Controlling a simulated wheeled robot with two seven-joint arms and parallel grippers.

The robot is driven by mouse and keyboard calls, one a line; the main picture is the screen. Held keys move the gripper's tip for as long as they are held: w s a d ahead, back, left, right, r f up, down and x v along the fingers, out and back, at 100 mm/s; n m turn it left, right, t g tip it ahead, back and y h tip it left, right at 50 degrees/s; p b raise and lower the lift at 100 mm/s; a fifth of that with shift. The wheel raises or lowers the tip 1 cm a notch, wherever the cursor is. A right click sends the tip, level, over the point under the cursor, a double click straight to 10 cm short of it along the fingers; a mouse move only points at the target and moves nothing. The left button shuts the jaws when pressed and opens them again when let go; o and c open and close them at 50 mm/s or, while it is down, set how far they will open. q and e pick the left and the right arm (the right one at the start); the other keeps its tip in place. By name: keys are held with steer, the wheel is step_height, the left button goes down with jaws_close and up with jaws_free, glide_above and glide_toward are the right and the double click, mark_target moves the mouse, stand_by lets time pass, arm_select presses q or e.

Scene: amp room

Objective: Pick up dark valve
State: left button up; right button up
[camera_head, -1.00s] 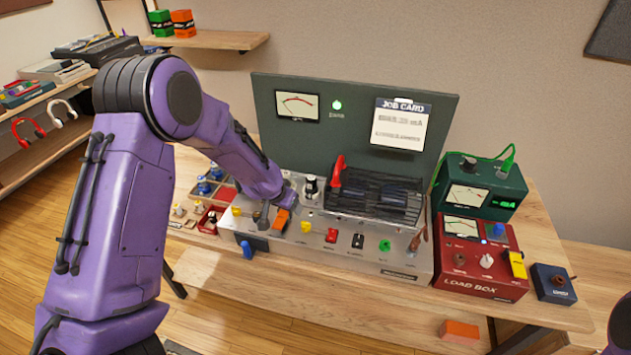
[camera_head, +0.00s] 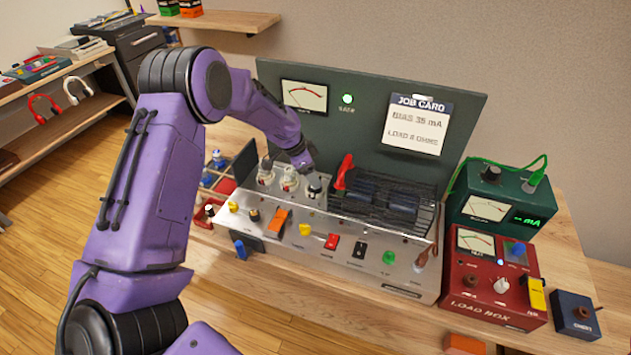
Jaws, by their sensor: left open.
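Several small valves stand in a row on the metal chassis (camera_head: 395,262) of the amplifier. The right one, a dark-topped valve (camera_head: 314,190), looks darkest. A white valve (camera_head: 289,180) and another pale valve with a dark top (camera_head: 265,174) stand to its left. My left gripper (camera_head: 307,170) comes down from the upper left, just above and beside the right valve. It is open, with nothing seen between its fingers. The fingers are small in the view, and I cannot tell whether they touch the valve. My right gripper is not in view.
A red-handled part (camera_head: 344,172) and a black ribbed cage (camera_head: 390,202) stand right of the valves. A green back panel (camera_head: 372,100) rises behind. A red load box (camera_head: 490,285) and a green meter box (camera_head: 500,200) are at the right. Coloured knobs line the chassis front.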

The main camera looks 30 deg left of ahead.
arm_select(q)
steer(key=x, duration=0.3)
steer(key=shift+w+a, duration=0.1)
steer(key=shift+r, duration=0.15)
steer(key=shift+c, duration=0.6)
steer(key=c, duration=1)
